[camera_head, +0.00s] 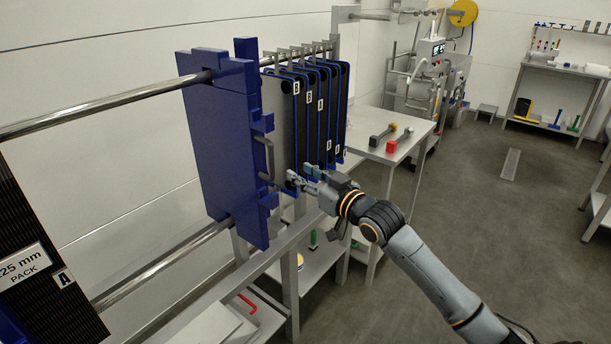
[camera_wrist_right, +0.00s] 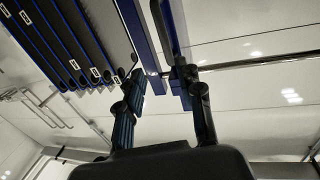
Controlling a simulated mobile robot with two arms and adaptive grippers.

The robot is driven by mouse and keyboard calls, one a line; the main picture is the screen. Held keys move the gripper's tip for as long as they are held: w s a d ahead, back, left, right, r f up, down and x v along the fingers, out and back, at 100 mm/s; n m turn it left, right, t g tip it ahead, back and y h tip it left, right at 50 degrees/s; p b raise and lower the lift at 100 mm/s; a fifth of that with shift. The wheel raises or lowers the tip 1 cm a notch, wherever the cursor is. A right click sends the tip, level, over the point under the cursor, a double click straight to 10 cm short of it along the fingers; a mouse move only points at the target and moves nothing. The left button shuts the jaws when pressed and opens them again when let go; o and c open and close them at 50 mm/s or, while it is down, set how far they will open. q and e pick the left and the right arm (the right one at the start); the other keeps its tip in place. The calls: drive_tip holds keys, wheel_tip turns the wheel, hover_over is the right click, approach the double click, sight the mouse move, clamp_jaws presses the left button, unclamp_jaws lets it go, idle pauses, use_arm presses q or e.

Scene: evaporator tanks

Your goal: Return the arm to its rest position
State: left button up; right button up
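My right arm (camera_head: 430,265) reaches in from the lower right of the head view, bent up toward the plate stack. Its gripper (camera_head: 298,176) is just right of the blue end plate (camera_head: 215,145), by the lower part of the hanging plates (camera_head: 320,115). The gripper's fingers stand apart with nothing visible between them. They also show apart in the right wrist view (camera_wrist_right: 162,88), below the plates' edges. Whether a fingertip touches a plate, I cannot tell. My left gripper is not in view.
Two steel rails (camera_head: 110,108) carry the end plate. A side table (camera_head: 385,130) with a red-ended tool (camera_head: 400,142) stands behind my right gripper. A dark plate marked 25 mm (camera_head: 45,240) is at left. Open floor (camera_head: 500,235) lies to the right.

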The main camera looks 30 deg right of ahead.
drive_tip(key=shift+s, duration=0.15)
idle(0.4)
drive_tip(key=s+d+f+m+g+h, duration=0.1)
drive_tip(key=f+g, duration=0.1)
drive_tip(key=f, duration=0.9)
drive_tip(key=s+d+f+g+h, duration=0.1)
drive_tip(key=s+d+f+g, duration=0.1)
drive_tip(key=f, duration=0.9)
drive_tip(key=s+d+f+m+g+h, duration=0.1)
drive_tip(key=f+g, duration=0.1)
drive_tip(key=f, duration=0.9)
drive_tip(key=s+a+f+g, duration=0.2)
drive_tip(key=s+f, duration=0.5)
drive_tip(key=f, duration=0.3)
drive_tip(key=s+a+f+g, duration=0.2)
drive_tip(key=s+f, duration=0.6)
drive_tip(key=f, duration=0.3)
drive_tip(key=s+a+f+n+g, duration=0.1)
drive_tip(key=s+a+f, duration=0.3)
drive_tip(key=s, duration=0.7)
drive_tip(key=s+a+f+n+g, duration=0.1)
drive_tip(key=s+a+f+g, duration=0.2)
drive_tip(key=s+f, duration=0.4)
drive_tip(key=s+a+f+n+g, duration=0.1)
drive_tip(key=s+a+f, duration=0.4)
drive_tip(key=s, duration=1.1)
drive_tip(key=shift+s+f+g, duration=0.2)
drive_tip(key=shift+f+g, duration=0.15)
drive_tip(key=shift+g, duration=0.55)
